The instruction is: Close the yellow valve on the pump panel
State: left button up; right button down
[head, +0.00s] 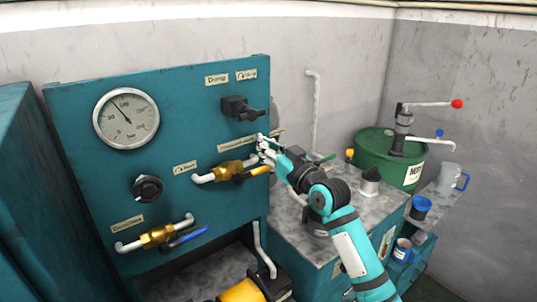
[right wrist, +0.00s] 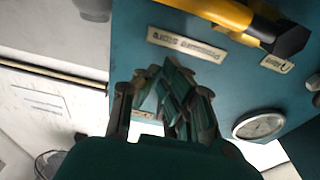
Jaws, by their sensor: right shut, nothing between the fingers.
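The yellow valve has a brass body (head: 229,171) on a short pipe on the teal pump panel (head: 90,185). Its yellow handle (head: 260,170) points right, roughly in line with the pipe. In the right wrist view the yellow handle (right wrist: 225,14) crosses the top edge, with a dark part at its right end. My right gripper (head: 264,146) is shut and empty, just above the handle near the panel. Its closed fingers (right wrist: 165,100) show in the right wrist view, apart from the handle. My left gripper is not in view.
A blue-handled valve (head: 160,236) is at the panel's lower left. A pressure gauge (head: 126,118), a black knob (head: 147,188) and a black switch (head: 240,108) are also on the panel. A green drum (head: 376,151) with a hand pump stands behind the counter at right.

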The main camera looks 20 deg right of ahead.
aim_at(255, 172)
jog(key=f, duration=0.2)
jog(key=s+f, duration=0.1)
jog(key=f, duration=0.1)
jog(key=shift+d, duration=0.25)
